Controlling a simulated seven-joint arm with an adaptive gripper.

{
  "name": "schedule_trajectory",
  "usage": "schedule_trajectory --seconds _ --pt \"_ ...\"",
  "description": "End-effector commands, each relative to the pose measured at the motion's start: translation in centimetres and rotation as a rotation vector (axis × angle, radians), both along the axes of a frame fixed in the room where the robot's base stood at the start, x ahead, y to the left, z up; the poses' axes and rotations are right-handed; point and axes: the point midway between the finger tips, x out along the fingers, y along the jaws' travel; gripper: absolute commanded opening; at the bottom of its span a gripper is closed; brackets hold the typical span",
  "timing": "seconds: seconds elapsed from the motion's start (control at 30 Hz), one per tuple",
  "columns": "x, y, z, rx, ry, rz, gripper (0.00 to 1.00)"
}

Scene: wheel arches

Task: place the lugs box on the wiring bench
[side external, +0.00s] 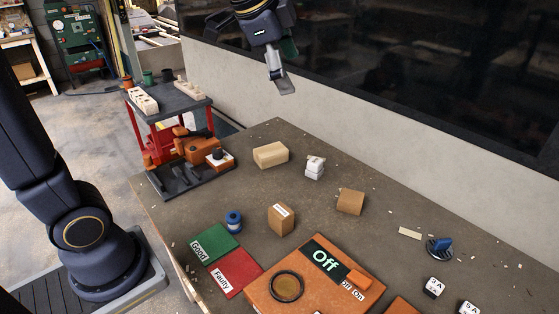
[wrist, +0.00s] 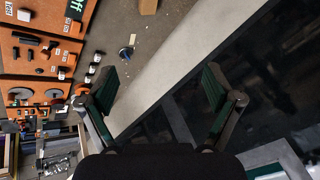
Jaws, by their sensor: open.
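My gripper (side external: 282,82) hangs high above the back of the brown table (side external: 180,225), near the wall. In the wrist view my gripper (wrist: 160,88) is open with nothing between its fingers. Several boxes stand on the table, and I cannot read which is the lugs box. One is a small cardboard box with a white label (side external: 281,219). Another is a plain cardboard box (side external: 350,202), and a pale tan block-like box (side external: 271,154) lies farther back. A box (wrist: 148,6) is cut off by the top of the wrist view. No surface is legibly marked as the wiring bench.
An orange panel marked Off (side external: 325,262) lies at the front. Green Good (side external: 213,243) and red Faulty (side external: 236,273) mats lie beside it. A blue spool (side external: 234,222), white stacked pieces (side external: 314,168), a blue-handled part (side external: 440,247) and a red-grey rack (side external: 170,105) stand around. The table's middle is partly clear.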

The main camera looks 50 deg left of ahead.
Motion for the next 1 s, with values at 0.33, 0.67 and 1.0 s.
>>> schedule_trajectory --seconds 0.33,0.67,1.0 --pt "16.6 -1.3 -12.0 -0.03 0.166 -0.282 0.9" --pt "19.1 -0.5 -25.4 -0.154 0.34 -0.258 0.9" --pt "19.6 -1.8 -31.9 -0.159 0.357 -0.251 0.9"
